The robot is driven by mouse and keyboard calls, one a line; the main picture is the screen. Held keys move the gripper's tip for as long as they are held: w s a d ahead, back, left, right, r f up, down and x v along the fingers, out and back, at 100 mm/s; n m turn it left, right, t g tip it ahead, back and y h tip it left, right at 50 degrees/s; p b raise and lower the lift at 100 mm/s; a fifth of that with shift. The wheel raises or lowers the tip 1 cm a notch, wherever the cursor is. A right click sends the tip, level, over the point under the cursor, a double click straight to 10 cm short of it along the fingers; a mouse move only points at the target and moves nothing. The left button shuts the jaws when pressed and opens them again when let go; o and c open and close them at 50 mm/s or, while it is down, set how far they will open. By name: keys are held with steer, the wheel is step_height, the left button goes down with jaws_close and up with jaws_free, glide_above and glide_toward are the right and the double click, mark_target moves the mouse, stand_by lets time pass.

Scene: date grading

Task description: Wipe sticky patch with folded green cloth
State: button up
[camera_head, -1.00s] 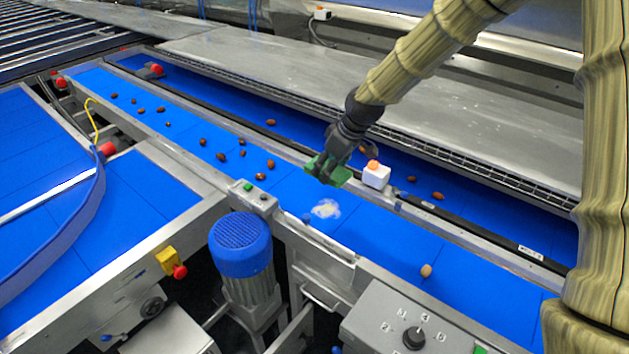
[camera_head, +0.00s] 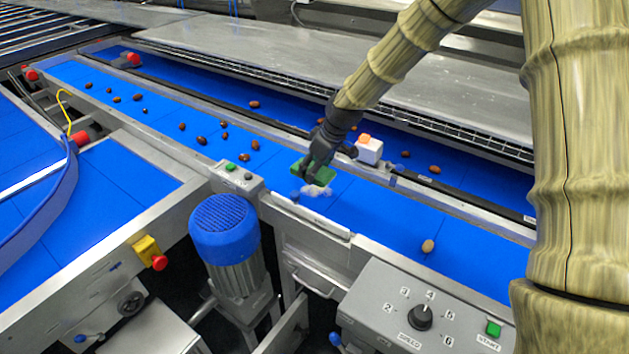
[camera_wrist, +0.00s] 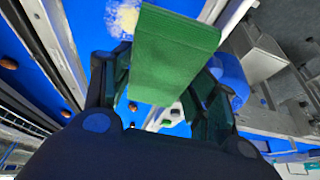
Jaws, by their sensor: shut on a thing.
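My gripper (camera_head: 318,168) is shut on the folded green cloth (camera_head: 317,174) above the near blue belt. In the wrist view the cloth (camera_wrist: 172,52) sticks out beyond the fingers. The pale sticky patch (camera_head: 318,191) lies on the belt just below the cloth, partly covered by it in the head view. The patch also shows in the wrist view (camera_wrist: 124,17), at the top beside the cloth's end. I cannot tell whether the cloth touches the belt.
A white box with an orange top (camera_head: 369,151) stands on the divider right of my gripper. Several brown dates lie up the belt to the left, and a paler one (camera_head: 428,246) lies to the right. A blue motor (camera_head: 225,228) and control panel (camera_head: 420,315) stand in front.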

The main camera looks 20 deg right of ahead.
mark_target(310, 197)
steer(key=shift+a+f, duration=0.1)
steer(key=shift+f, duration=0.55)
steer(key=shift+w+a+f, duration=0.1)
steer(key=shift+w+f, duration=0.2)
steer(key=shift+f, duration=0.3)
steer(key=shift+s+f+b, duration=0.25)
steer(key=shift+f+b, duration=0.25)
steer(key=shift+b, duration=0.25)
step_height(310, 197, down, 2)
steer(key=shift+w+f+b, duration=0.15)
steer(key=shift+f+b, duration=0.1)
steer(key=shift+b, duration=0.5)
steer(key=shift+f+b, duration=0.65)
steer(key=shift+f, duration=0.35)
steer(key=shift+f+b, duration=0.45)
steer(key=shift+f, duration=0.5)
